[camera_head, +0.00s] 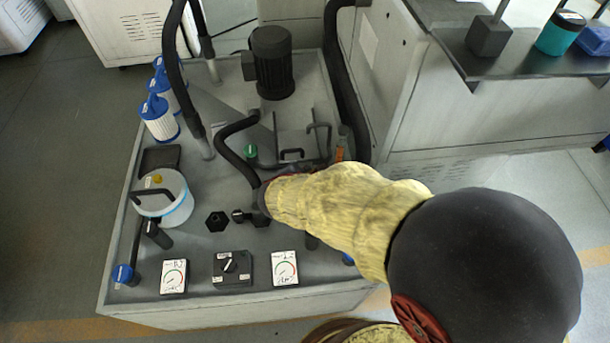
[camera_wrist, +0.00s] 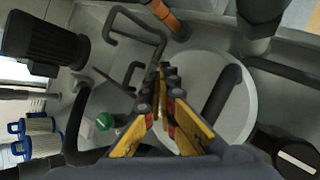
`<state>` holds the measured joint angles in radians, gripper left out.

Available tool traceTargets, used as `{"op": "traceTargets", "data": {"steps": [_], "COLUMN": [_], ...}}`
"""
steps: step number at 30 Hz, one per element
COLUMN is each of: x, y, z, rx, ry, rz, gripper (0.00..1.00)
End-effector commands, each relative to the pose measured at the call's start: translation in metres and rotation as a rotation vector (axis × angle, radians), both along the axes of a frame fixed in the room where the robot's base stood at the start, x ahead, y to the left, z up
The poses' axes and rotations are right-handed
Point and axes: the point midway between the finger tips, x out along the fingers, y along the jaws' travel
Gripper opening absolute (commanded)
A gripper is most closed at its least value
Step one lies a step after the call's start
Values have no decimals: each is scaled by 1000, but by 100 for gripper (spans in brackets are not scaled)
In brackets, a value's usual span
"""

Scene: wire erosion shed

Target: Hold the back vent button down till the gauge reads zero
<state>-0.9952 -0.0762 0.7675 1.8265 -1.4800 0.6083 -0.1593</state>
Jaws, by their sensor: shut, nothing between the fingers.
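My gripper (camera_wrist: 162,75) is shut and empty in the wrist view, its yellow-and-black fingers over a round white lid (camera_wrist: 242,112) with a dark bar handle (camera_wrist: 222,95). No vent button shows on this lid; the fingers cover part of it. I cannot tell whether the tips touch anything. In the head view my arm hides this lid. Another round canister (camera_head: 178,207) stands at the left with a dark handle and a small yellow button (camera_head: 158,179). Two white dial gauges, a left one (camera_head: 174,276) and a right one (camera_head: 285,268), sit at the front; their readings are too small to tell.
A selector switch (camera_head: 232,268) sits between the gauges. A black motor (camera_head: 272,62), dark hoses (camera_head: 232,150) and a green knob (camera_head: 250,151) stand around my gripper. In the wrist view an orange-banded pipe (camera_wrist: 165,15) rises near the lid. Blue-white filters (camera_head: 158,118) line the left edge.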

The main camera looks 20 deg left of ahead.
Motion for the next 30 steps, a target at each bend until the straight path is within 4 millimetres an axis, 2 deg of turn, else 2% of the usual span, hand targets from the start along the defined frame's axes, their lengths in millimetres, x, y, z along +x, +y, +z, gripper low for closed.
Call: {"op": "traceTargets", "data": {"steps": [21, 30], "x": [0, 0], "y": [-1, 0], "z": [-1, 12], "rx": [-2, -1], "ry": [1, 1], "rz": [0, -1], "gripper": [0, 0]}}
